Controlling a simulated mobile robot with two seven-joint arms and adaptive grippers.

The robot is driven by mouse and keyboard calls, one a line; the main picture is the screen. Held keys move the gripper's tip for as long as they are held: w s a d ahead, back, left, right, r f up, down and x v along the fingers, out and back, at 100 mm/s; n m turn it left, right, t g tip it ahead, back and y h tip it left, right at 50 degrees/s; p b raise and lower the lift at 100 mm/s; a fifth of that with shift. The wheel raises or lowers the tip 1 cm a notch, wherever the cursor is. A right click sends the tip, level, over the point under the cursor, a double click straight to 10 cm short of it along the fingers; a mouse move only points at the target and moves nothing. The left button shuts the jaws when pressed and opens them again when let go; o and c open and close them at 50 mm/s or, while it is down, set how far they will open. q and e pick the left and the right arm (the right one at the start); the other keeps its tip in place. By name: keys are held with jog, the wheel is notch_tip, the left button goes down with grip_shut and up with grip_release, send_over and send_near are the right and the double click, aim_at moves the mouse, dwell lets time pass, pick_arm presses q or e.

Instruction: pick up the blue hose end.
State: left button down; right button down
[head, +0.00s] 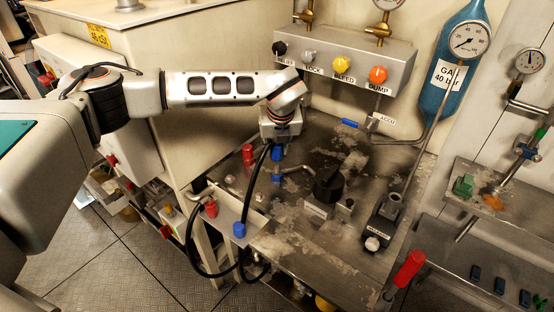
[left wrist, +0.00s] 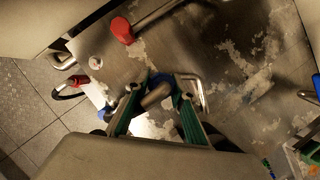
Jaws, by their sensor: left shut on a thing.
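My left gripper (head: 277,148) points down over the left part of the metal bench. It is shut on the blue hose end (head: 278,154), seen as a small patch of blue at its fingertips. A black hose (head: 259,174) hangs from there, past a blue fitting (head: 239,230) on the front bracket. In the left wrist view, a dark cylinder (left wrist: 156,96) lies between the green-padded fingers (left wrist: 158,88), with blue near its tip; the fingers partly hide it. A blue port (head: 277,178) stands on the bench just below the gripper. My right gripper is out of view.
A red port (head: 248,154) stands left of the blue one, with a bent metal pipe (head: 298,169) to the right. A red fitting (head: 211,208) sits on the bracket. A black rotary knob (head: 328,184) stands mid-bench. The knob panel (head: 345,62) is behind.

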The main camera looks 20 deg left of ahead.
pick_arm(q)
notch_tip(320, 180, up, 14)
jog(key=shift+r, duration=0.2)
jog(key=c, duration=2.5)
grip_release()
grip_shut()
